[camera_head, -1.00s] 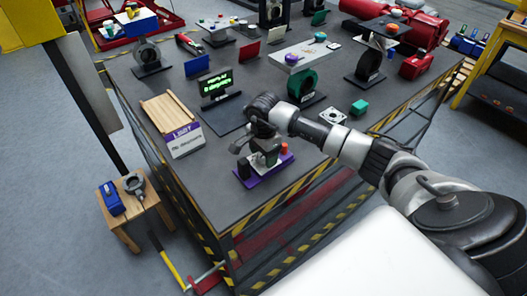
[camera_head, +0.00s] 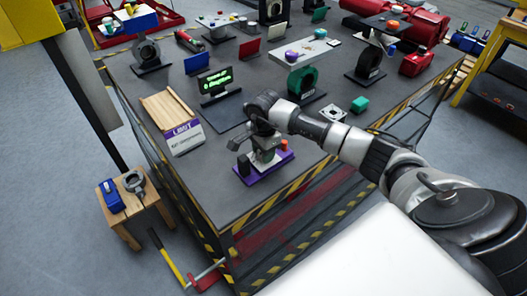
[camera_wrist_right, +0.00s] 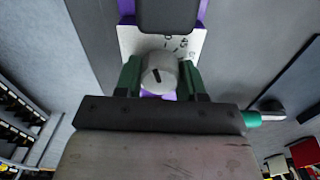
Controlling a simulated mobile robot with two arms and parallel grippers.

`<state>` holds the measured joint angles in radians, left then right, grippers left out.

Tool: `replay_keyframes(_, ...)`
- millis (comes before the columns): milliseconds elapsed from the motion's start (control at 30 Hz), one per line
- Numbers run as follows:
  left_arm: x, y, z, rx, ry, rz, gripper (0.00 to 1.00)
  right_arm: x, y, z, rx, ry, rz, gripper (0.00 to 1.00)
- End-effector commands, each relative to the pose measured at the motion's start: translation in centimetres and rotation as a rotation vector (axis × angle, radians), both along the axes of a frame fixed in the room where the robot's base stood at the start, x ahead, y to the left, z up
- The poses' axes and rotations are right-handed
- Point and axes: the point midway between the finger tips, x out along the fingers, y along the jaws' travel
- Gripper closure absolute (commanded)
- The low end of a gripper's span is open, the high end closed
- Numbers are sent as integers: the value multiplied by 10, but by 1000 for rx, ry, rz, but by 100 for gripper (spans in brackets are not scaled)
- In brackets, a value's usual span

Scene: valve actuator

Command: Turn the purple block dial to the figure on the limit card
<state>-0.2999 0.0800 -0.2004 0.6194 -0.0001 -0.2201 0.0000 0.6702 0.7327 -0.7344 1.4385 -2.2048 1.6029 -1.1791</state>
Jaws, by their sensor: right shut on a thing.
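The purple block (camera_head: 247,177) sits near the front corner of the bench, and its body shows at the top of the right wrist view (camera_wrist_right: 204,12). Its dial (camera_wrist_right: 158,72) is a pale round knob with a dark pointer mark, below a white scale plate (camera_wrist_right: 190,45) with dark figures, partly covered and too small to read. My right gripper (camera_wrist_right: 160,78) has a finger on each side of the dial and is shut on it. The limit card (camera_head: 184,137) is white with a purple header and leans on a wooden stand; its figure is too blurred to read. My left gripper is out of view.
A wooden stool (camera_head: 123,213) stands on the floor at left. Bare bench top lies left of the purple block.

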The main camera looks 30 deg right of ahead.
Motion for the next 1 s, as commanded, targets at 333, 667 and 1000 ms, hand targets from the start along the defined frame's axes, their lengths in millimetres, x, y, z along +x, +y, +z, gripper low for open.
replay_keyframes(333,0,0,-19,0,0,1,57,0,0,-2,0,-2,-246,84)
replay_keyframes(667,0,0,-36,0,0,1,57,0,0,-2,0,-1,-559,84)
replay_keyframes(1000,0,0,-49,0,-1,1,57,0,0,-1,0,-2,-882,84)
